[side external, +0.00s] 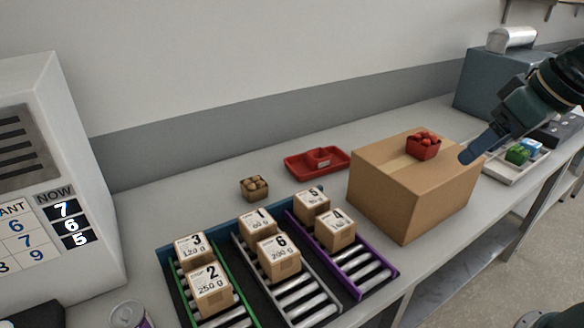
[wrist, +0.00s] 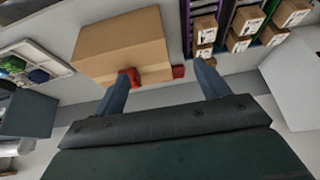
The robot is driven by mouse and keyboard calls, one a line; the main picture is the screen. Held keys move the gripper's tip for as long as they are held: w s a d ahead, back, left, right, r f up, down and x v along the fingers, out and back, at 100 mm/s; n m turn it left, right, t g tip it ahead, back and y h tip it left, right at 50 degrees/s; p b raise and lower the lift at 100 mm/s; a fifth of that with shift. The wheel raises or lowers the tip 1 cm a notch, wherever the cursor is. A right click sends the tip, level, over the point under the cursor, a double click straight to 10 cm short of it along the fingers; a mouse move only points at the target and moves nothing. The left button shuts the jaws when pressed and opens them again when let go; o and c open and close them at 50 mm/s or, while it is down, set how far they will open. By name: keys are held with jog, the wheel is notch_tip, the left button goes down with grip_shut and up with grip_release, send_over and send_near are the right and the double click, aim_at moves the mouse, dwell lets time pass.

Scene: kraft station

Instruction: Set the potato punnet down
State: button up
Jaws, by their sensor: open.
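The potato punnet (side external: 254,188), a small brown tray with round tan potatoes, stands upright on the grey bench. It is left of the red tray and behind the numbered boxes in the side view. I cannot make it out clearly in the wrist view. My gripper (side external: 467,156) is far to the right of it, beside the right side of the large cardboard box. In the wrist view my gripper (wrist: 163,70) has its two blue fingers spread wide with nothing held between them.
A red punnet (side external: 423,146) of red produce sits on the large cardboard box (side external: 400,200). A red tray (side external: 316,161) lies behind. Several numbered boxes stand on roller lanes (side external: 352,268) in front. A pale tray (side external: 515,166) with green and blue punnets is right.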

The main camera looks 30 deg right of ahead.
jog(key=s+f, duration=0.4)
jog(key=s, duration=0.3)
jog(key=shift+d, duration=0.4)
